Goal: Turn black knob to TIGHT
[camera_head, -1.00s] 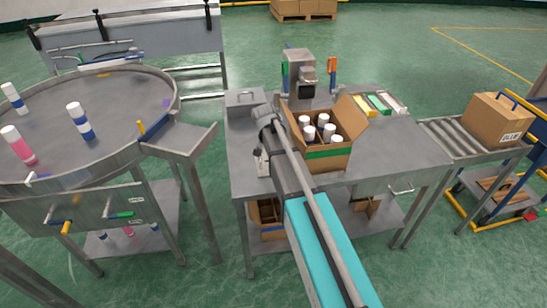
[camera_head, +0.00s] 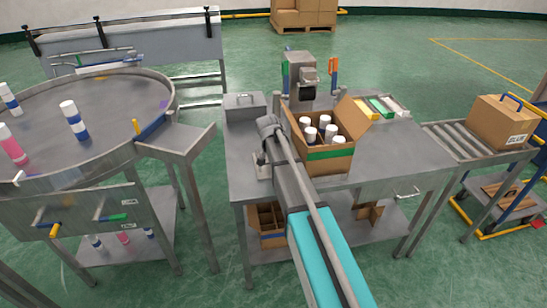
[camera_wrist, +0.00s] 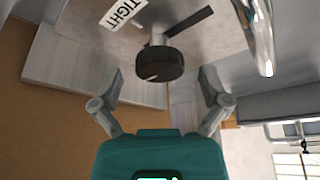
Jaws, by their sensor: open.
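In the wrist view, the black knob (camera_wrist: 160,64) is a round ribbed dial with a pale mark on its face. It sits on a short shaft under a grey metal surface. A white label reading TIGHT (camera_wrist: 122,12) is on that surface, up and left of the knob. A dark flat bar (camera_wrist: 189,20) runs from the shaft to the upper right. My gripper (camera_wrist: 159,78) is open, with one finger left and one right of the knob. I see gaps on both sides and no contact.
In the head view, an open carton (camera_head: 328,161) of white-capped cans stands on the steel table (camera_head: 395,150). A grey box (camera_head: 245,107) is behind my arm. A round table (camera_head: 115,98) stands to the left.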

